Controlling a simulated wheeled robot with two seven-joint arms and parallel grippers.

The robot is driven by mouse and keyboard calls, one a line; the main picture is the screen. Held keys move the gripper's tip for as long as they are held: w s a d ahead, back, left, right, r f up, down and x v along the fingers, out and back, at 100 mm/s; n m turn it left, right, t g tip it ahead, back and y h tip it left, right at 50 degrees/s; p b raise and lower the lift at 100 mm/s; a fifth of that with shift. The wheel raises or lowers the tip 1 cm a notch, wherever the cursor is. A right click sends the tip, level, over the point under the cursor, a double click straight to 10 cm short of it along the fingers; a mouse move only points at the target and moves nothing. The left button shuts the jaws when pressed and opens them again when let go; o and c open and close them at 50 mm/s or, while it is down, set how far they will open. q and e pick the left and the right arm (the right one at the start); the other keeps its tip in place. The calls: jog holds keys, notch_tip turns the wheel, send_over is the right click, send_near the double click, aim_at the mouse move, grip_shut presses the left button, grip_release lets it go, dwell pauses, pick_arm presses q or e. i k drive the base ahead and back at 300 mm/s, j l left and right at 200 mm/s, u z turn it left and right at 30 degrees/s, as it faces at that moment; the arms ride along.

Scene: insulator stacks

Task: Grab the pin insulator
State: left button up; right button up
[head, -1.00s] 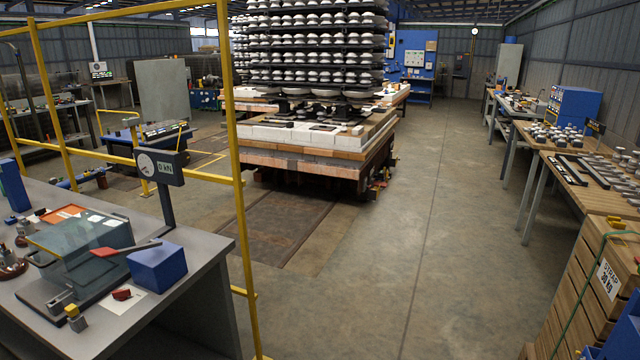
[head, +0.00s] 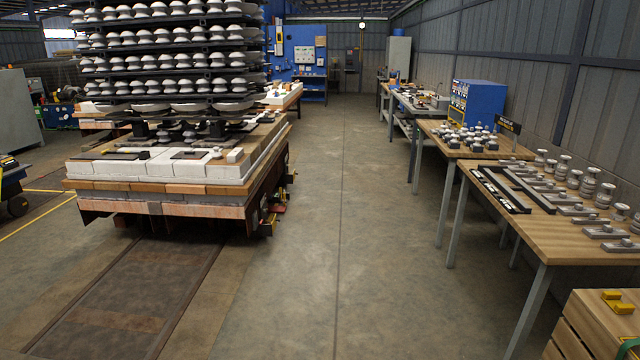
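Several small insulators (head: 590,183) stand in rows at the back of the near wooden table (head: 545,228) on the right. Flat grey metal pieces lie in front of them. More small insulators (head: 462,138) stand in a group on the wooden table behind it. White insulators (head: 160,80) fill the stacked shelves of the kiln car at the left. I cannot tell from here which piece is the pin insulator. Neither of my grippers shows in the head view.
The kiln car (head: 165,190) stands on floor rails at the left. A wooden crate (head: 600,325) is at the bottom right. A blue cabinet (head: 478,103) stands on a bench further back. The concrete aisle (head: 340,220) between car and tables is clear.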

aim_at(216, 155)
jog(key=i+j+u, duration=0.1)
jog(key=i+u, duration=0.15)
jog(key=i, duration=0.25)
jog(key=i+u, duration=0.2)
jog(key=i, duration=0.3)
jog(key=i+l+u, duration=0.1)
jog(key=i+u, duration=0.15)
jog(key=i, duration=0.25)
jog(key=i+l+u, duration=0.25)
jog(key=i, duration=0.25)
jog(key=i+l+u, duration=0.2)
jog(key=i, duration=0.3)
jog(key=i+j, duration=0.15)
jog(key=i, duration=0.9)
jog(key=i+j+u, duration=0.1)
jog(key=i, duration=0.9)
